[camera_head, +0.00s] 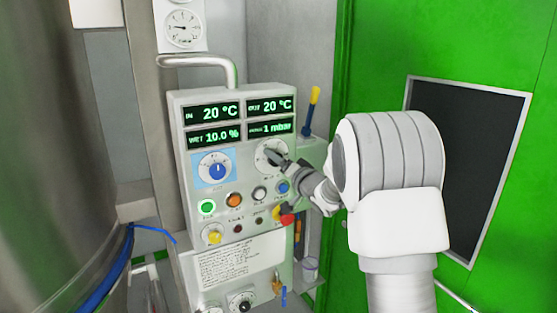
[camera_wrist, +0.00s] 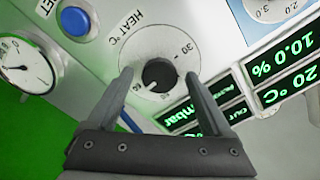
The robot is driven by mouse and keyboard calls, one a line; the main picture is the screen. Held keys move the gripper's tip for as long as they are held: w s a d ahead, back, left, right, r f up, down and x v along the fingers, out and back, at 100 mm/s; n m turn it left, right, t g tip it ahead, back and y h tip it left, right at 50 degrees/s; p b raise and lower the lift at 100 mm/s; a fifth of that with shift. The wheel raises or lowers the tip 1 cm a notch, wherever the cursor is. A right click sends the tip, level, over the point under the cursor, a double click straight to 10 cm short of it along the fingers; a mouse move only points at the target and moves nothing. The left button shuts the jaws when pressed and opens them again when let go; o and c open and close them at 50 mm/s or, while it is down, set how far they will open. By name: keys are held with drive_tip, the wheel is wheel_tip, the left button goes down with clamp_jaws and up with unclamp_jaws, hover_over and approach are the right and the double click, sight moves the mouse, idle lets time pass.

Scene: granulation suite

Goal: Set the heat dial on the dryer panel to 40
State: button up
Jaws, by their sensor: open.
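The dryer panel (camera_head: 180,135) is a light grey box with lit green displays. Its heat dial (camera_head: 268,147) is a round white plate at the upper right, partly covered by my gripper (camera_head: 274,157). In the wrist view the dial plate (camera_wrist: 143,45) is marked HEAT °C, with a 30 legible on its scale. Its black knob (camera_wrist: 159,75) sits between the fingertips of my gripper (camera_wrist: 158,78). The fingers are open, one on each side of the knob, with gaps showing. I cannot read clearly where the knob points.
A second dial (camera_head: 217,171) with a blue knob is left of the heat dial. Buttons sit below, including a green one (camera_head: 207,207) and a blue one (camera_head: 283,187). A red-and-yellow knob (camera_head: 286,217) is under my wrist. A pipe handle (camera_head: 205,61) juts out above the panel.

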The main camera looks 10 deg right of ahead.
drive_tip(key=shift+w, duration=0.2)
clamp_jaws()
idle(0.4)
drive_tip(key=shift+f+n+b, duration=0.1)
drive_tip(key=shift+n+b, duration=0.2)
drive_tip(key=shift+b, duration=0.15)
drive_tip(key=n+b, duration=1.7)
drive_tip(key=n, duration=0.6)
drive_tip(key=shift+a, duration=0.15)
